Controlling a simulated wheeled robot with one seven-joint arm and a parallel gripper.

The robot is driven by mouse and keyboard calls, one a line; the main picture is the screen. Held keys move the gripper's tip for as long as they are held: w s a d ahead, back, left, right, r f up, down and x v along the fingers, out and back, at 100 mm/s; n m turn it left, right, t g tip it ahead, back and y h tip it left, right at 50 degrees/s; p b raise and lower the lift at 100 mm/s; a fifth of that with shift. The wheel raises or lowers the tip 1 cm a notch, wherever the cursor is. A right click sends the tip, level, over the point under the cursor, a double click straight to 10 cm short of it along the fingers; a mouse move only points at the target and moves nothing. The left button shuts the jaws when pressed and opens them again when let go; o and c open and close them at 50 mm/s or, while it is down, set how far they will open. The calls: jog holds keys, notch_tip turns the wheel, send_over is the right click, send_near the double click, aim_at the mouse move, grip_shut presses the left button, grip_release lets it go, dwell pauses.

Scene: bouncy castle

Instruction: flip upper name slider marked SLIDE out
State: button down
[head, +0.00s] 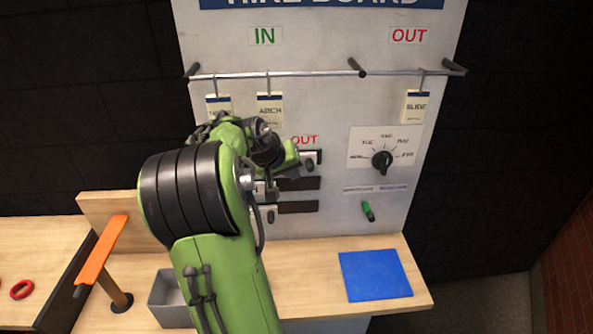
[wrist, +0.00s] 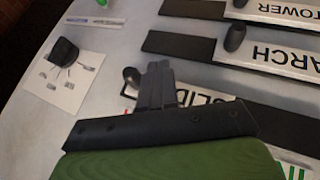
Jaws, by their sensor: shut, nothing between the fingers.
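The upper name slider, marked SLIDE (wrist: 203,98), is a white plate in a dark track, partly covered by my gripper in the wrist view. Its dark knob (wrist: 131,78) is at the plate's left end there. In the head view its right end and knob (head: 311,160) show below the red OUT label (head: 303,140). Bare track (wrist: 270,120) lies right of the plate in the wrist view, so the plate sits toward the OUT side. My gripper (wrist: 156,72) is shut and empty, fingertips just right of the knob there. I cannot tell whether they touch it.
Below are the ARCH (wrist: 265,55) and TOWER (wrist: 275,12) sliders, both with bare track toward the OUT side. A rotary dial (head: 382,160) and a green marker (head: 368,211) are on the board's right. A blue mat (head: 375,275) lies on the bench.

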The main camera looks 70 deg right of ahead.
jog(key=w+f+p+v, duration=0.1)
jog(key=v, duration=1)
jog(key=shift+w+a, duration=0.25)
jog(key=shift+a, duration=0.15)
jog(key=shift+w+a, duration=0.1)
